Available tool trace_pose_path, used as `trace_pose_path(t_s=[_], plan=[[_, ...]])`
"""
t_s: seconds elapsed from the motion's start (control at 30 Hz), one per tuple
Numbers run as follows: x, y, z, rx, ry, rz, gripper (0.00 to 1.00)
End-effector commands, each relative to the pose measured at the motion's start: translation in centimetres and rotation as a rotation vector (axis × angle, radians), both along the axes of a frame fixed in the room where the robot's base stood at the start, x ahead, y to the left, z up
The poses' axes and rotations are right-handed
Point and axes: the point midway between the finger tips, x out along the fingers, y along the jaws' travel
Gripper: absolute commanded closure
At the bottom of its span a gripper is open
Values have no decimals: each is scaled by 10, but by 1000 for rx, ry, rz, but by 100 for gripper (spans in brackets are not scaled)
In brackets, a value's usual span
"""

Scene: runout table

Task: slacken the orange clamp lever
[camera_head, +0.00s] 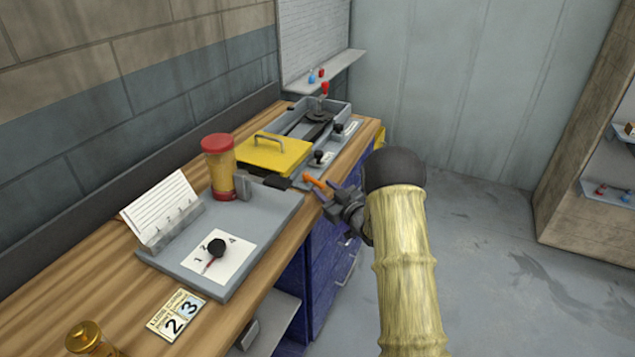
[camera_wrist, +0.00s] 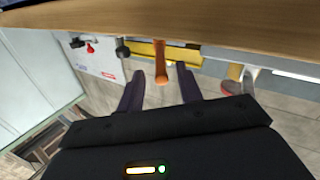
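The orange clamp lever (camera_head: 316,183) sticks out over the front edge of the bench, beside the grey tray's far right corner. In the wrist view the lever (camera_wrist: 166,54) runs down the middle of the picture, its rounded end between my two dark fingers. My gripper (camera_head: 332,197) is at the bench edge, close to the lever's near end. In the wrist view my gripper (camera_wrist: 160,72) is open, with a gap on each side of the lever. I cannot tell how deep the lever sits between the fingers. The clamp's base is partly hidden.
A grey tray (camera_head: 278,235) holds a red-capped jar (camera_head: 218,165) and a numbered card with a black knob (camera_head: 217,247). A yellow lid (camera_head: 272,153) with a handle lies behind the lever. Blue drawers (camera_head: 325,260) stand below the bench edge. The floor to the right is clear.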

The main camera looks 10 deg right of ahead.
Motion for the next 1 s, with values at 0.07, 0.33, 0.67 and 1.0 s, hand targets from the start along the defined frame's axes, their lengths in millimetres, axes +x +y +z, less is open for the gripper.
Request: trace_pose_path(t_s=[0.07,0.33,0.67,1.0], plan=[[13,7,1,0,-2,2,64],[37,18,0,0,-1,0,64],[38,18,0,0,0,0,74],[38,18,0,0,0,0,100]])
